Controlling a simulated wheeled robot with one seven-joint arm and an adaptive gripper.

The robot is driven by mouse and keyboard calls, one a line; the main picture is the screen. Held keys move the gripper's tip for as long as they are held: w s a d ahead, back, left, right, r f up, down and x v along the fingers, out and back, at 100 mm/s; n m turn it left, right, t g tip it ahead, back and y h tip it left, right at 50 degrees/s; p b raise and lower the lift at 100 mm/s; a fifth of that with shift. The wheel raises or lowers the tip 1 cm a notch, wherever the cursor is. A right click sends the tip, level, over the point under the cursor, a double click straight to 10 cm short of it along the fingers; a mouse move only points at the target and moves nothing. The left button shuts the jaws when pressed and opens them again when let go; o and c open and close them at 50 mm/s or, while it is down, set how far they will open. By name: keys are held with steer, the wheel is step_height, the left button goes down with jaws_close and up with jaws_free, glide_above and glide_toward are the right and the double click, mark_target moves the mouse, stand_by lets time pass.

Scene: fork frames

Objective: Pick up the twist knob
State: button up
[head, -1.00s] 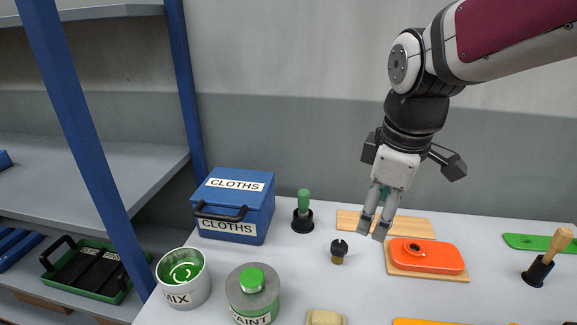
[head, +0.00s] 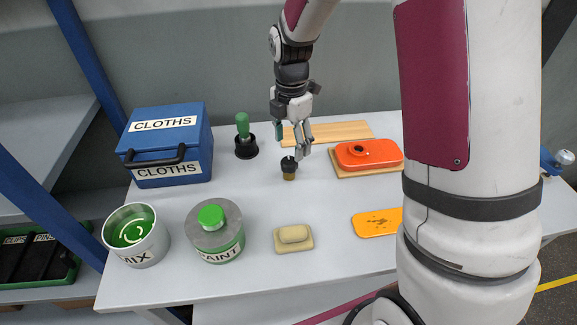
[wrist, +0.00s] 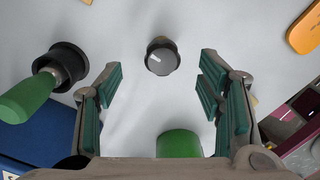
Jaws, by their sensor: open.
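The twist knob (head: 289,169) is a small dark knob with a white pointer mark and a brass-coloured lower part. It stands on the white table near the middle. In the wrist view the knob (wrist: 162,57) sits ahead of the fingers, roughly centred between them. My gripper (head: 293,147) is just above and behind the knob in the head view, pointing down, with its fingers apart. The wrist view shows teal pads on both sides of my gripper (wrist: 161,80) with nothing between them at the tips. The knob appears apart from both fingers.
A green-handled tool in a black holder (head: 245,140) stands left of the knob. A wooden board (head: 340,131) lies behind, and an orange-red dish (head: 368,153) right. A blue cloths box (head: 170,145), paint can (head: 215,235), mix pot (head: 137,238) and soap (head: 293,235) surround clear table.

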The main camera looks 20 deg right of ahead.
mark_target(289, 160)
step_height(289, 160, down, 2)
steer(key=shift+f, duration=0.1)
steer(key=f, duration=0.4)
steer(key=shift+s+a+f, duration=0.2)
steer(key=shift+s+a, duration=0.05)
steer(key=shift+s, duration=0.05)
steer(key=shift+f, duration=0.5)
steer(key=shift+w, duration=0.1)
steer(key=c, duration=1.3)
